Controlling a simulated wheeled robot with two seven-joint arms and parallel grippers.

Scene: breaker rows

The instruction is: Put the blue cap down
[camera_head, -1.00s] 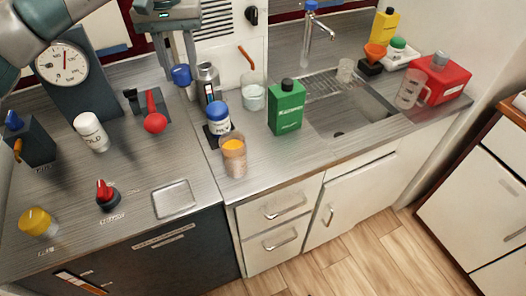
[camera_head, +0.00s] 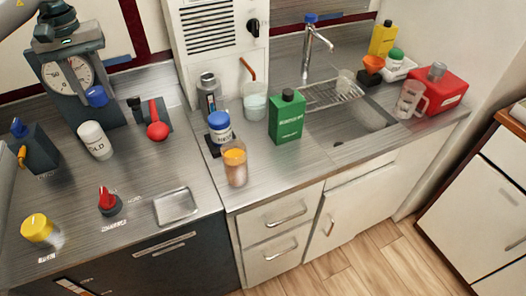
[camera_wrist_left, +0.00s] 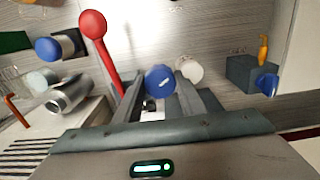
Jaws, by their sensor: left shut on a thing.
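The blue cap (camera_head: 96,96) is held between the fingertips of my left gripper (camera_head: 93,86), which is shut on it, in front of the dial gauge at the upper left. In the left wrist view the blue cap (camera_wrist_left: 160,80) shows between the two fingers, with the white jar partly behind it. The cap appears above the counter (camera_head: 150,78); its exact height is hard to tell. A grey metal bottle (camera_head: 208,92) stands to the right on the counter. My right gripper is not in view.
Near the cap are the dial gauge (camera_head: 58,105), a white jar (camera_head: 95,140) and a red-knobbed lever (camera_head: 157,130). A blue-lidded jar (camera_head: 220,128), an orange-filled beaker (camera_head: 235,165) and a green container (camera_head: 286,118) stand right.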

